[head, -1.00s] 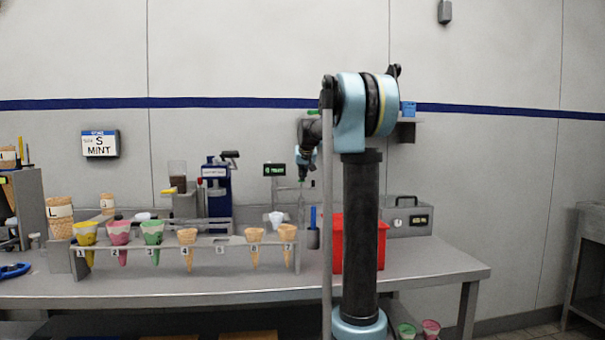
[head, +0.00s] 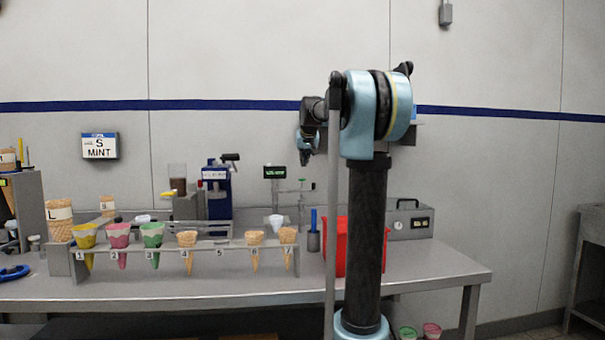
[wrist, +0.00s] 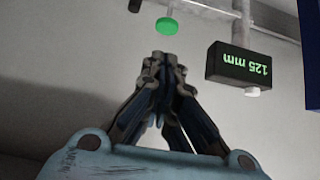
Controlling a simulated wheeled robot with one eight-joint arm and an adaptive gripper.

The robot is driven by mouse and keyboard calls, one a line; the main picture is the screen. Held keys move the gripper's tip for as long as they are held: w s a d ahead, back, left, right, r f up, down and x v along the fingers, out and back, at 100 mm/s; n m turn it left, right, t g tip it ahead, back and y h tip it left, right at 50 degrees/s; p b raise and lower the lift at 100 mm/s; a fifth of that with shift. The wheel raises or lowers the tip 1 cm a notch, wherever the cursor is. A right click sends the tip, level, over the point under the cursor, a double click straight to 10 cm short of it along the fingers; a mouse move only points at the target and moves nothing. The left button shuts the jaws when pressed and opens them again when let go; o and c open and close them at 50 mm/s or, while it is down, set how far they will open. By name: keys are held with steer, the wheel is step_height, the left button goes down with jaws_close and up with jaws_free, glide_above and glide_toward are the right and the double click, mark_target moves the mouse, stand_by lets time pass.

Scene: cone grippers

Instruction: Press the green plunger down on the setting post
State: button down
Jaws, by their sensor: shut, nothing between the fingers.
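The green plunger (head: 302,181) tops the thin setting post (head: 301,203) at the back of the bench. In the wrist view the plunger (wrist: 167,26) is a round green cap on a pale stem, just beyond the fingertips. My gripper (head: 305,160) is above the plunger, with a visible gap between them. In the wrist view my gripper (wrist: 165,62) has its fingers together with nothing between them. A black display (head: 275,171) stands left of the post; in the wrist view the display (wrist: 240,67) appears upside down and reads 125 mm.
A rack (head: 219,245) holds several cones in front, with slot 5 empty. A red bin (head: 341,250) stands right of the post, partly behind my arm. A blue machine (head: 218,190) stands to the left. A grey box (head: 408,222) is at the right.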

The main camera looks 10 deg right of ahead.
steer(key=v, duration=0.5)
steer(key=shift+w, duration=0.1)
stand_by(0.8)
